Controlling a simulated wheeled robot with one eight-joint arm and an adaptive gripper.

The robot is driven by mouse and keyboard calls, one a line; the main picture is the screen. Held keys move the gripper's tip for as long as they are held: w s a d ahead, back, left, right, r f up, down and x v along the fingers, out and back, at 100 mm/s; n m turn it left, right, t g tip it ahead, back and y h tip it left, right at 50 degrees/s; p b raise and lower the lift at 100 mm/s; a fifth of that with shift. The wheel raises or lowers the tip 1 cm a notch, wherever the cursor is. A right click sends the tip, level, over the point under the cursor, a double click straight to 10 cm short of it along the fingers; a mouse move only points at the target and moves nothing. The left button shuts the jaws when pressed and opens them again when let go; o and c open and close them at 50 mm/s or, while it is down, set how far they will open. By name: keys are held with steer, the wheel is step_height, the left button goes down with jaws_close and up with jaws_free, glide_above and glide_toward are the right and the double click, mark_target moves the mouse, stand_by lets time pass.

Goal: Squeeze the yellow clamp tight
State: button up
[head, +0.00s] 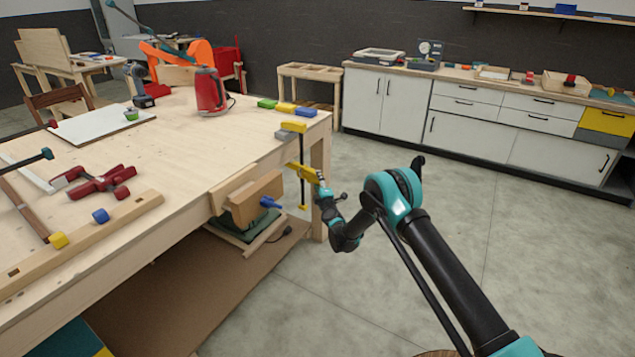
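The yellow clamp (306,173) is at the far right corner of the workbench. Its upper jaw (293,127) lies over the bench top, close to a grey block (284,135).
A wooden vise block (256,199) with a blue knob juts from the bench front, left of my gripper. The floor to the right is clear.

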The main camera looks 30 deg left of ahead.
steer(key=o, duration=0.4)
steer(key=shift+r, duration=0.55)
steer(key=shift+w+a+f, duration=0.15)
steer(key=shift+w+a, duration=0.2)
steer(key=shift+a, duration=0.3)
